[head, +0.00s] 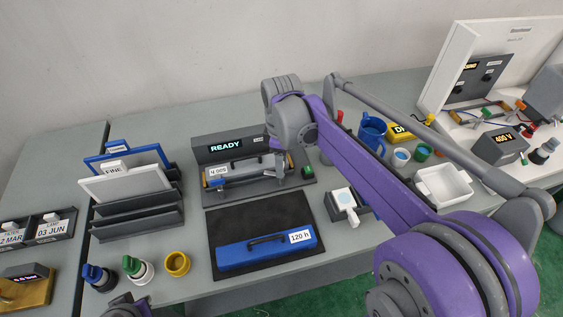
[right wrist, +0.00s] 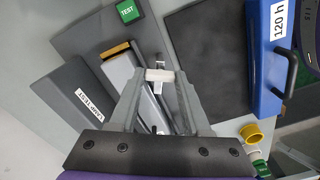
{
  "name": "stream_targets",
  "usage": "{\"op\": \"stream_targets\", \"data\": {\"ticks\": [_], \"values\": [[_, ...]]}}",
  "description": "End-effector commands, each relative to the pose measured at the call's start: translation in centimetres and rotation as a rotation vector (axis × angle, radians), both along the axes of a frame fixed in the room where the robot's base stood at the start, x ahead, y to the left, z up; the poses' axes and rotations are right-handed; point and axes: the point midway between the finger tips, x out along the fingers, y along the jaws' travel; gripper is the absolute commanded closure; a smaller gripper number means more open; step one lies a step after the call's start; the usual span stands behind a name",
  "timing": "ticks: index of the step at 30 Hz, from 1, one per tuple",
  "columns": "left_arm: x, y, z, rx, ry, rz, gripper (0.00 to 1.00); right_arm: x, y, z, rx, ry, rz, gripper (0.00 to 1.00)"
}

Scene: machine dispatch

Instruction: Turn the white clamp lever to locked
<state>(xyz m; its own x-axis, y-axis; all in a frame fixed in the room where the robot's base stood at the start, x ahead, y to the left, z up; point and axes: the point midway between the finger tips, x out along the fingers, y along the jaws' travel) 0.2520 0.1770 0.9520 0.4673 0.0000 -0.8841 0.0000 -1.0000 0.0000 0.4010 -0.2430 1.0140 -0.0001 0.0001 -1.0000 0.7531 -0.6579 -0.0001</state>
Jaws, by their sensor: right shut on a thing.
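The test machine (head: 222,150) has a lit READY display and holds a grey cylinder (head: 235,172) with a number label. My right gripper (head: 281,168) is at the right end of this machine in the head view. In the right wrist view, my right gripper (right wrist: 160,80) is shut on the white clamp lever (right wrist: 160,75), whose white end spans between the fingertips. The lever is mostly hidden by the gripper in the head view. Only a bit of my left arm shows at the bottom edge; its gripper is out of view.
A green TEST button (right wrist: 126,11) lies beyond the fingers. A blue case (head: 260,252) labelled 120 h lies on a black mat (head: 240,217) in front of the machine. A grey rack (head: 140,215) of panels stands left. A white tray (head: 443,186) stands right.

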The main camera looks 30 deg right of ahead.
Motion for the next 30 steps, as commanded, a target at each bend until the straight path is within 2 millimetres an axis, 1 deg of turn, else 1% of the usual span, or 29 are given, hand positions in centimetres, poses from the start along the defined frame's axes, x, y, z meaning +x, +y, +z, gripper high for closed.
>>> {"op": "stream_targets", "data": {"ticks": [21, 30], "values": [[-0.19, 0.00, -0.51, 0.000, 0.004, 0.000, 1.00, -0.01, -0.02, 0.01, -0.001, -0.001, -0.679, 1.00], [-0.23, 0.00, -0.63, 0.000, 0.004, 0.000, 1.00, -0.01, -0.02, 0.02, -0.001, -0.001, -0.918, 1.00]]}}
